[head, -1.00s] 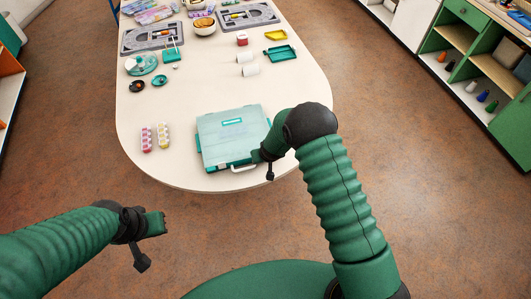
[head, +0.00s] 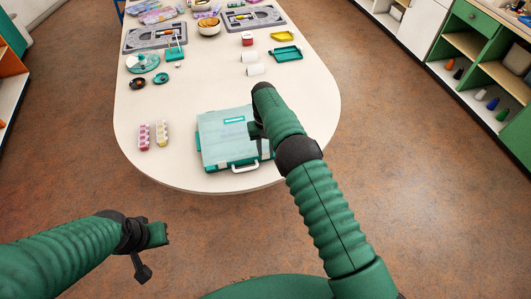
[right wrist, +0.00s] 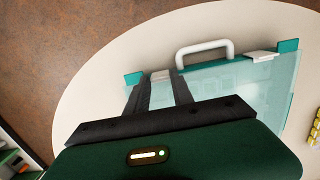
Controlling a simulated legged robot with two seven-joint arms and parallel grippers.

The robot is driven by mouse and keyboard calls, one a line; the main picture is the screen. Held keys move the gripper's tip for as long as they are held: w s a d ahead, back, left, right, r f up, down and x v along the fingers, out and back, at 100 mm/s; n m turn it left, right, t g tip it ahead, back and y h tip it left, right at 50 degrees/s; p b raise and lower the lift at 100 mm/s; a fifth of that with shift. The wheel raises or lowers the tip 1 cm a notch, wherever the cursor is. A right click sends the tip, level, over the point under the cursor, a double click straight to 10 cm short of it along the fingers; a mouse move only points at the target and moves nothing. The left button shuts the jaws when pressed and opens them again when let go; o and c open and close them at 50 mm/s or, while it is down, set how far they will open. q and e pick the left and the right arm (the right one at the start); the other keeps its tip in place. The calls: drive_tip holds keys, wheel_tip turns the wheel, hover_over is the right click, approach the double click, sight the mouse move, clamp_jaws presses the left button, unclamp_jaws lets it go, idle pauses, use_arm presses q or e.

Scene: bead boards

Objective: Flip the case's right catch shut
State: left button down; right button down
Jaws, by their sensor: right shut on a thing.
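The teal case (head: 222,140) with a clear lid lies closed at the near end of the table. Its white handle (head: 245,168) faces me. My right gripper (right wrist: 158,80) reaches down over the case's right front part, and its two dark fingers are shut on the pale right catch (right wrist: 160,74). The fingers hide part of this catch, so I cannot tell its angle. The pale left catch (right wrist: 262,57) shows on the other side of the handle. My left gripper (head: 160,236) hangs off the table at lower left, apart from the case; its jaw gap is unclear.
Two bead strips, pink (head: 144,137) and yellow (head: 162,135), stand left of the case. White cups (head: 255,70), a teal tray (head: 286,53) and grey boards (head: 155,38) lie farther back. The table right of the case is clear.

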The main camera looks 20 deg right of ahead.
use_arm(q)
drive_tip(key=shift+f, duration=0.25)
use_arm(e)
drive_tip(key=shift+s+f, duration=0.2)
drive_tip(key=shift+f, duration=0.1)
drive_tip(key=c, duration=1.4)
unclamp_jaws()
use_arm(q)
drive_tip(key=shift+w, duration=0.15)
use_arm(e)
drive_tip(key=shift+o, duration=0.2)
drive_tip(key=shift+w+d, duration=0.1)
drive_tip(key=shift+w, duration=0.05)
use_arm(q)
drive_tip(key=shift+d, duration=0.1)
